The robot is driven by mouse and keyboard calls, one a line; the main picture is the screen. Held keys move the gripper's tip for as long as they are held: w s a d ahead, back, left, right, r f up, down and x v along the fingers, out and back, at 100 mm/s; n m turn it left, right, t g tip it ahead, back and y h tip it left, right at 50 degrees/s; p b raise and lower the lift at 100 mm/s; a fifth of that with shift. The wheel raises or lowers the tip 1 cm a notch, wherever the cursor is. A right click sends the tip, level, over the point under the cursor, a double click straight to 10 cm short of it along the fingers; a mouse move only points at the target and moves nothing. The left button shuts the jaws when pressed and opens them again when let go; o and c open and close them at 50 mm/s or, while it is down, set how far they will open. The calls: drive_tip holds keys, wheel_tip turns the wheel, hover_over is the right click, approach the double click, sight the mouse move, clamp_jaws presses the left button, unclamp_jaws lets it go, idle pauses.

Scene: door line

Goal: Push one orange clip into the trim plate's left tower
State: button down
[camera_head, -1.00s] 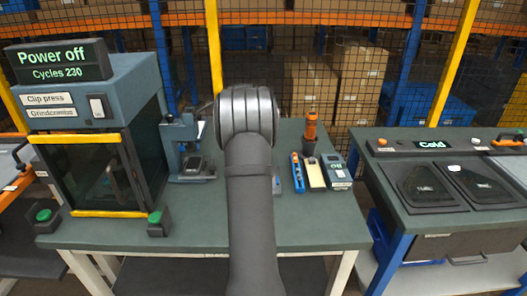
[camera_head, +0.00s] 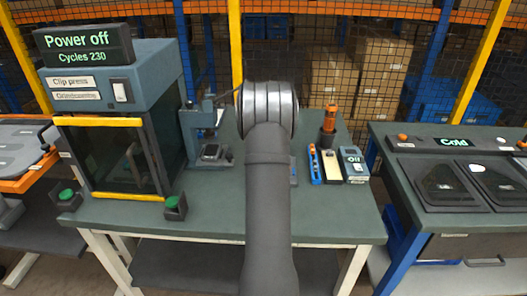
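No orange clip and no trim plate with a left tower can be made out in this view. My gripper is not visible; only my grey arm shows, rising up the middle of the picture and hiding part of the bench behind it. The clip press (camera_head: 118,88) stands at the left of the green bench (camera_head: 225,226). Its display reads "Power off" and "Cycles 230". A dark panel in a yellow-edged frame covers its front, and its inside is too dark to read.
A small bench press (camera_head: 197,130) stands right of the clip press. Right of my arm are a blue level (camera_head: 314,165), a pale block (camera_head: 331,167), a meter (camera_head: 353,164) and an orange-handled tool (camera_head: 330,117). A "Cold" station (camera_head: 455,150) stands at right.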

drive_tip(key=shift+f, duration=1.25)
idle(1.8)
drive_tip(key=c, duration=1.4)
unclamp_jaws()
wheel_tip(320, 180, up, 17)
drive_tip(key=shift+r, duration=0.2)
